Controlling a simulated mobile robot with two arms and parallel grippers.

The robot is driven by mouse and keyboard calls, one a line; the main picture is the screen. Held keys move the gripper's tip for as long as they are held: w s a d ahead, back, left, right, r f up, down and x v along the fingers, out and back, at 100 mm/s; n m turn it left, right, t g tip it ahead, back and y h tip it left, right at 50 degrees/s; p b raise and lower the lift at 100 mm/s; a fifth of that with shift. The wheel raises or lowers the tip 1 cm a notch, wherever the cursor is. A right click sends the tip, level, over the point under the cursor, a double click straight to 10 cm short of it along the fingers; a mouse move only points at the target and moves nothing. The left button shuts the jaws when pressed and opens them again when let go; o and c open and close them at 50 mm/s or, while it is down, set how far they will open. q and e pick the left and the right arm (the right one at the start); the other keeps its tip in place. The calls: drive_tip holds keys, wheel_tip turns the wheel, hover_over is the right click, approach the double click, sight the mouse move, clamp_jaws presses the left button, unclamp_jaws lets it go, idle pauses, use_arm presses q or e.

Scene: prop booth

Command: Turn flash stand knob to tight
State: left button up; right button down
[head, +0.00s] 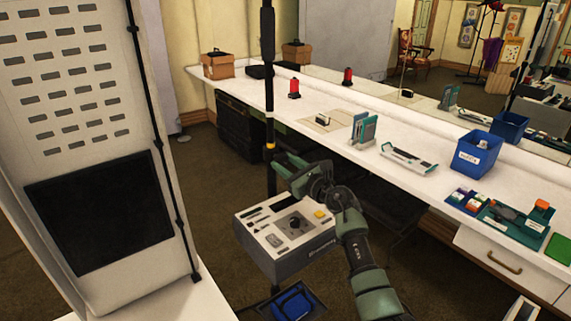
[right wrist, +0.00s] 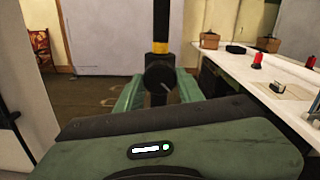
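The flash stand (head: 269,100) is a black upright pole with a yellow band, left of centre in the head view; it also shows in the right wrist view (right wrist: 160,22). Its round black knob (right wrist: 159,75) sits just below the yellow band, with a small pale mark toward its lower right. My right gripper (head: 284,166) is at the pole at knob height. In the right wrist view its green fingers (right wrist: 158,92) stand apart, one each side of the knob, with gaps visible. In the head view the knob is hard to make out. My left gripper is out of view.
A grey-white box with controls (head: 285,228) stands below my right arm. A white panel (head: 90,120) stands at the left. The long white counter (head: 330,105) holds a blue bin (head: 476,153), a red item (head: 294,89) and several other things.

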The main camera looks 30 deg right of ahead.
drive_tip(key=shift+p, duration=0.35)
drive_tip(key=shift+r+m+p, duration=0.1)
drive_tip(key=shift+m+p, duration=0.45)
drive_tip(key=shift+m, duration=0.25)
drive_tip(key=shift+m+p, duration=1.05)
drive_tip(key=shift+m, duration=0.15)
drive_tip(key=m+p, duration=0.2)
drive_tip(key=m, duration=0.1)
drive_tip(key=shift+m, duration=0.3)
drive_tip(key=m+p, duration=0.3)
drive_tip(key=m, duration=0.2)
drive_tip(key=m+p, duration=0.1)
drive_tip(key=m, duration=0.4)
drive_tip(key=shift+a+m, duration=0.1)
drive_tip(key=shift+m, duration=0.2)
